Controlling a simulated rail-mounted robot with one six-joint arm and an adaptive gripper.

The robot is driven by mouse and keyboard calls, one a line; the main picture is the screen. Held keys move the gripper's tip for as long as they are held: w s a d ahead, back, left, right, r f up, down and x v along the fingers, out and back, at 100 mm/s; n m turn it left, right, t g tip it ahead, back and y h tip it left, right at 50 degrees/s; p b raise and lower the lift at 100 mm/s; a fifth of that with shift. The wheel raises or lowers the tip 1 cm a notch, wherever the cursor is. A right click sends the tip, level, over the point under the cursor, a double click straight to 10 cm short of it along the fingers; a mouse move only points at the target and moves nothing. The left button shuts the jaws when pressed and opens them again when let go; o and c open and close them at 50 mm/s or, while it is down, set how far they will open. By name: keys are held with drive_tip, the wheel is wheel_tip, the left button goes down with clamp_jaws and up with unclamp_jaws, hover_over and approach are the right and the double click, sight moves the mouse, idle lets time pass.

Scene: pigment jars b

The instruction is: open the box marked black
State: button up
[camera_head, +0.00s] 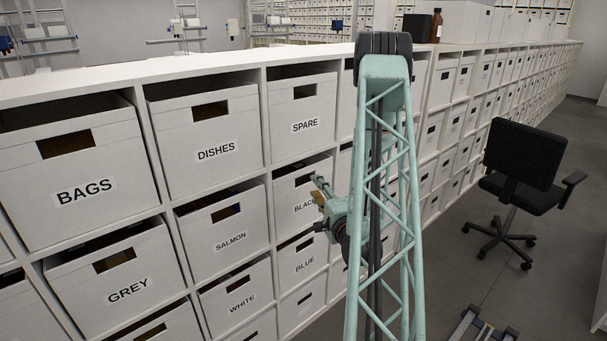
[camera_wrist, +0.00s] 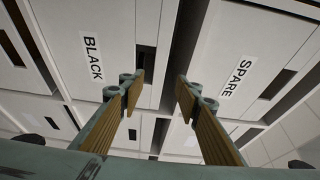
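The white box marked BLACK (camera_head: 288,186) sits in the shelf's second row, right of SALMON, below SPARE and above BLUE. In the head view my gripper and arm cover the right part of its front and the end of its label. In the wrist view the BLACK box (camera_wrist: 90,75) is on the left, turned sideways, with a dark handle slot partly behind one finger. It looks level with its neighbours in the shelf. My gripper (camera_wrist: 160,88) is open and empty in front of the box's upper edge; it shows in the head view too (camera_head: 317,190). Contact cannot be told.
The SPARE box (camera_wrist: 235,70) is on the right in the wrist view. Boxes marked SALMON (camera_head: 228,222) and BLUE (camera_head: 300,262) adjoin. A black office chair (camera_head: 520,170) stands on open floor at right. A brown bottle (camera_head: 437,26) stands on the shelf top.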

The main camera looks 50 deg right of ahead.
sight(305, 172)
drive_tip(key=shift+w+d, duration=0.1)
idle(0.4)
drive_tip(key=shift+x, duration=6.75)
drive_tip(key=shift+c, duration=0.7)
clamp_jaws()
